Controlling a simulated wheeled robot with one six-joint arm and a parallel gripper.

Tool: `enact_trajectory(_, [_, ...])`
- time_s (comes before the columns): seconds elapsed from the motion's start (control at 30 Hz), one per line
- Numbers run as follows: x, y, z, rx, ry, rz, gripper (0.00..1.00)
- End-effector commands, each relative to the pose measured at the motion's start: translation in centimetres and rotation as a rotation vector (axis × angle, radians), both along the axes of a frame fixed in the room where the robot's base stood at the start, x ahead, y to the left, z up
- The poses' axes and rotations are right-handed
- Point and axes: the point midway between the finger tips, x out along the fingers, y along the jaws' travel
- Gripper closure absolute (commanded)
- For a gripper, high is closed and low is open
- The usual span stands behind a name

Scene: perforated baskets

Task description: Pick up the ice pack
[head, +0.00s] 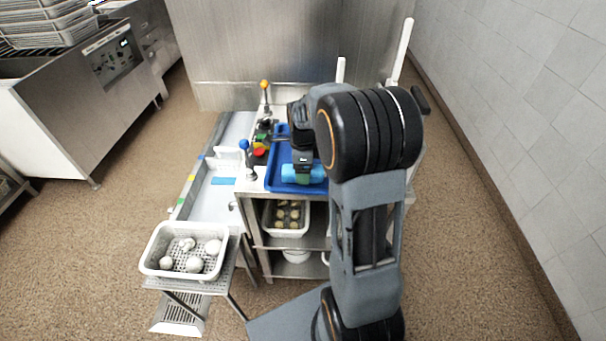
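A light-blue object, which looks like the ice pack (290,175), lies at the near side of the blue tray (284,187) on the steel cart. My gripper (303,170) points down right at it, with its end against or just over the middle of the light-blue object. The fingertips are too small and too hidden to tell whether they are open or closed on it. My arm covers the right part of the tray and cart.
A white perforated basket (158,240) with several pale round items stands on a small stand at the front left. Another basket (287,232) sits on the shelf below. Blue-knobbed (244,145) and orange-knobbed (264,85) levers stand left of the tray.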

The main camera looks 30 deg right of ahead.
Motion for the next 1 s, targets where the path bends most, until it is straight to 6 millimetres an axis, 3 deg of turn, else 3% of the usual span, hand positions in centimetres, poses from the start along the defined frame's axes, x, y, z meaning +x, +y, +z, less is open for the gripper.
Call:
enact_trajectory(0.1, [-0.05,0.01,-0.92,0.000,0.002,0.000,0.17])
enact_trajectory(0.4, [-0.02,0.00,-1.09,0.000,0.000,0.000,0.19])
enact_trajectory(1.0, [-0.01,0.00,-1.06,0.000,0.000,0.000,0.76])
